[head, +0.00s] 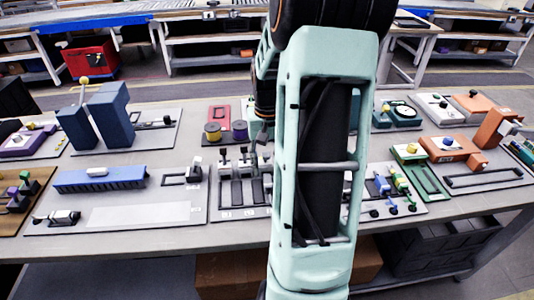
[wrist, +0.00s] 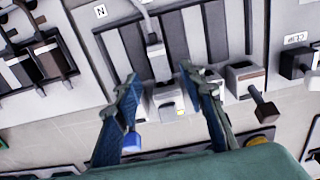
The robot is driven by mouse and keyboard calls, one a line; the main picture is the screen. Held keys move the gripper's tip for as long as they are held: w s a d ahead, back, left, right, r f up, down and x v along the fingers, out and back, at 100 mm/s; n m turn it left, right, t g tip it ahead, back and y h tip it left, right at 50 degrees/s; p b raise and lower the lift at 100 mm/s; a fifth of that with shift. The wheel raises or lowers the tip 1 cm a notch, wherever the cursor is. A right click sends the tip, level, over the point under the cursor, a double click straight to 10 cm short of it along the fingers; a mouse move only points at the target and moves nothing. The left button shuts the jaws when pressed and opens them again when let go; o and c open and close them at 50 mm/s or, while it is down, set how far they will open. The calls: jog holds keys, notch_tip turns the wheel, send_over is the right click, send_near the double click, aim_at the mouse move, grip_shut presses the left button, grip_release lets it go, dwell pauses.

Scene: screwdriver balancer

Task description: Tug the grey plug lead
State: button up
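A grey plug (wrist: 158,62) with a grey lead (wrist: 143,17) running up from it shows in the wrist view. It lies over a panel with dark strips, close to a pale socket block (wrist: 168,102). My gripper (wrist: 158,78) is open, with one blue-green finger on each side of the plug. The fingers look apart from the plug; whether either touches it I cannot tell. In the head view my own arm covers the middle of the table, and I cannot make out the grey plug or the gripper's tips there.
Near the fingers in the wrist view are a blue-ended piece (wrist: 131,141), a brown-ended lever (wrist: 263,108) and a dark block (wrist: 294,64). In the head view, a panel with black levers (head: 226,206) lies left of my arm, and colored pieces (head: 393,208) lie right.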

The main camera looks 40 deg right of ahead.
aim_at(267, 179)
notch_tip(267, 179, down, 5)
jog(key=shift+f, duration=0.1)
dwell(0.3)
grip_shut()
dwell(0.4)
jog(key=shift+s+a, duration=0.1)
jog(key=shift+s, duration=0.05)
dwell(0.4)
dwell(0.7)
grip_release()
jog(key=shift+w, duration=0.2)
